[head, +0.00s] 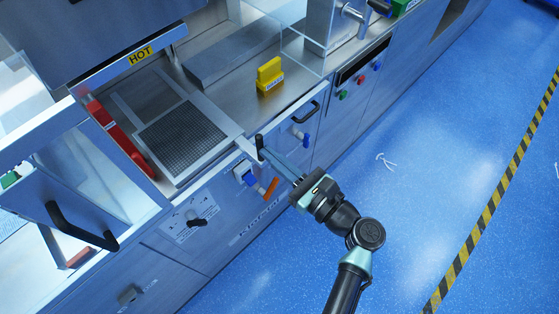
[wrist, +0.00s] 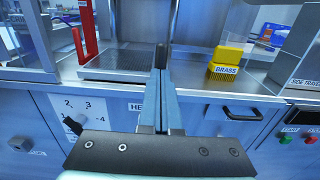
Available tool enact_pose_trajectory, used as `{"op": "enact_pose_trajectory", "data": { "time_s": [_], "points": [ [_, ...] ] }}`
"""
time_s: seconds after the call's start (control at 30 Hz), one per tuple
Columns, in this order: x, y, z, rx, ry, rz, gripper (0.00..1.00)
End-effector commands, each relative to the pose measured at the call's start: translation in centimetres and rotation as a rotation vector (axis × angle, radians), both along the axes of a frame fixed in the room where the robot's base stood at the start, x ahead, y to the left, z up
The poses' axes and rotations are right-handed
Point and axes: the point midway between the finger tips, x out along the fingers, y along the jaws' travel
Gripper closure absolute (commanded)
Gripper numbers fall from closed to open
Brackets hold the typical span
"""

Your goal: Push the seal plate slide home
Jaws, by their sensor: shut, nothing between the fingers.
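The seal plate slide (head: 180,139) is a dark gridded plate in a pale metal frame. In the head view it lies out in front of the hood marked HOT, its front edge near the counter's front. In the wrist view it shows behind the fingers (wrist: 120,63). A small black upright knob (head: 260,141) stands at its front right corner; it also shows in the wrist view (wrist: 161,54). My gripper (head: 265,152) is shut and empty, its long blue-grey fingers (wrist: 160,72) pointing at the knob. I cannot tell whether they touch it.
A red bar (head: 120,137) runs along the slide's left side. A yellow block (head: 269,74) marked BRASS in the wrist view stands right of the slide. Below are a black-handled drawer (head: 307,113), a dial (head: 197,222) and an orange-tipped lever (head: 271,187).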

Motion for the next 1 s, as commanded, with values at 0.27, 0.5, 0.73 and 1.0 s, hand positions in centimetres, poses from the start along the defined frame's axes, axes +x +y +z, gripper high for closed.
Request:
{"op": "enact_pose_trajectory", "data": {
  "time_s": [0.27,0.5,0.73,1.0],
  "points": [
    [0.6,0.7,0.1,0.000,-0.001,0.003,1.00],
    [1.2,1.2,0.0,0.000,-0.001,0.002,1.00],
    [1.6,1.7,0.0,0.000,-0.001,0.003,1.00],
    [2.2,2.3,0.0,0.000,-0.001,0.003,1.00]
  ]
}}
